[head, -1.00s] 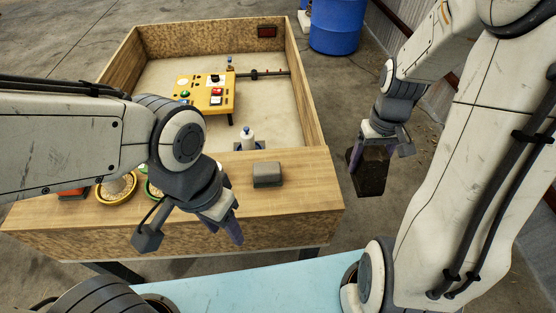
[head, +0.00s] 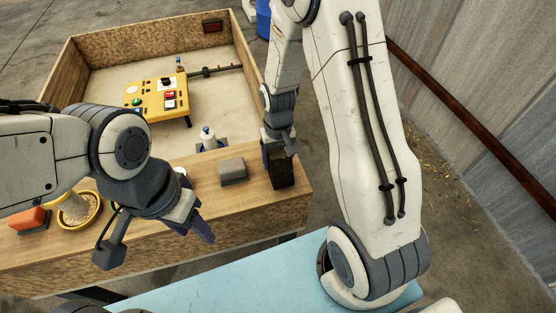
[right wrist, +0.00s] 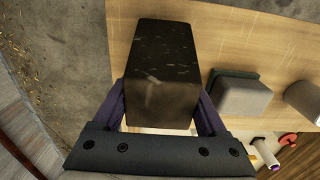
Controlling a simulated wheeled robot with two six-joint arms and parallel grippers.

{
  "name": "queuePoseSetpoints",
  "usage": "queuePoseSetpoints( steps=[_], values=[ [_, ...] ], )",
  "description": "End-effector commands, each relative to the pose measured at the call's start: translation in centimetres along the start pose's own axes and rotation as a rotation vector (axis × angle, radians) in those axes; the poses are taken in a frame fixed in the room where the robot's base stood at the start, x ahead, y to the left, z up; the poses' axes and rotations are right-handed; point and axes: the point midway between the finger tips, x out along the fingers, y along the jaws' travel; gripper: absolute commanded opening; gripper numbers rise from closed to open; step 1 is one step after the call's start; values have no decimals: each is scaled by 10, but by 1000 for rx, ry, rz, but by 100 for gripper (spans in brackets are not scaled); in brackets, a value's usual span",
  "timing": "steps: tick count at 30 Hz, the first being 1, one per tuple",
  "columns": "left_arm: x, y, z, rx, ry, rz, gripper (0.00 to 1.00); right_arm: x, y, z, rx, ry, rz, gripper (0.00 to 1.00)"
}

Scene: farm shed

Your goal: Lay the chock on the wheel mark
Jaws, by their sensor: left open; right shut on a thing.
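The chock appears to be the dark, speckled block (head: 282,171), which also fills the upper middle of the right wrist view (right wrist: 163,60). My right gripper (head: 278,148) is shut on it, with one purple finger on each side in the right wrist view. The block hangs at the right end of the wooden bench top; I cannot tell whether it touches the wood. My left gripper (head: 198,226) is open and empty near the bench's front edge. I cannot make out a wheel mark in either view.
A grey block (head: 233,169) on a dark base sits just left of the held block. A white bottle (head: 208,138) stands behind it. A yellow panel (head: 158,97) stands inside the walled tray. A yellow-rimmed pot (head: 94,213) and a red block (head: 27,219) are farther left.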

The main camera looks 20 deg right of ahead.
Motion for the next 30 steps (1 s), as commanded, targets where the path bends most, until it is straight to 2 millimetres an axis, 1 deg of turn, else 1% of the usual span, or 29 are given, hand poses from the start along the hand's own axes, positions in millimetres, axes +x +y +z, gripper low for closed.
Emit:
queuePoseSetpoints(
  steps=[1, 4, 11, 15, 16, 17, 18, 25, 27, 29, 30],
  values=[
    [-2, 0, 0, 0, 0, 0, 50, 6, 0, 0, 0, -1, 0, 0],
    [-2, 0, 0, 0, 0, 0, 50, 12, 0, -1, 0, 3, 0, 0],
    [-2, 0, 0, 0, 0, 0, 50, 12, 0, -1, 0, 4, 0, 0],
    [1, 0, 0, 0, 0, 0, 50, 16, 0, -1, 0, 4, 0, 0],
    [0, 0, 0, 0, 0, 0, 50, 16, 0, 0, 0, 2, 0, 82],
    [0, 0, 0, 0, 0, 0, 50, 16, 0, 0, 0, 2, 0, 94],
    [0, 0, 0, 0, 0, 0, 50, 16, 0, 0, 0, 2, 0, 100],
    [-1, 0, 0, 0, 0, 0, 50, 15, 0, -1, 0, 2, 0, 100],
    [-4, 0, 0, 0, 0, 0, 50, 10, 0, -1, 0, 3, 0, 100],
    [-1, 0, 0, 0, 0, 0, 50, 6, 0, -1, 0, 5, 0, 100],
    [0, 0, 0, 0, 0, 0, 50, 1, 0, -2, 0, 6, -1, 100]
  ],
)
